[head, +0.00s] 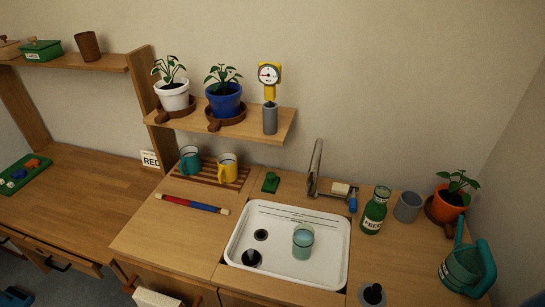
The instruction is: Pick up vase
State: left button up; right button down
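A translucent teal, cup-shaped vessel (303,241) stands in the white sink basin (237,246), right of its middle. It is the thing most like a vase here, but I cannot tell for sure that it is the vase. It looks upright and nothing touches it from above. Neither of my grippers shows in the head view.
A faucet (315,168) rises behind the basin. Right of it stand a green bottle (374,211), a grey cup (407,207), an orange potted plant (446,205) and a teal watering can (467,269). A shelf (245,124) with potted plants overhangs the back.

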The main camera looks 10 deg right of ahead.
aim_at(304, 234)
jog(key=i+j+z, duration=0.1)
jog(key=j+z, duration=0.75)
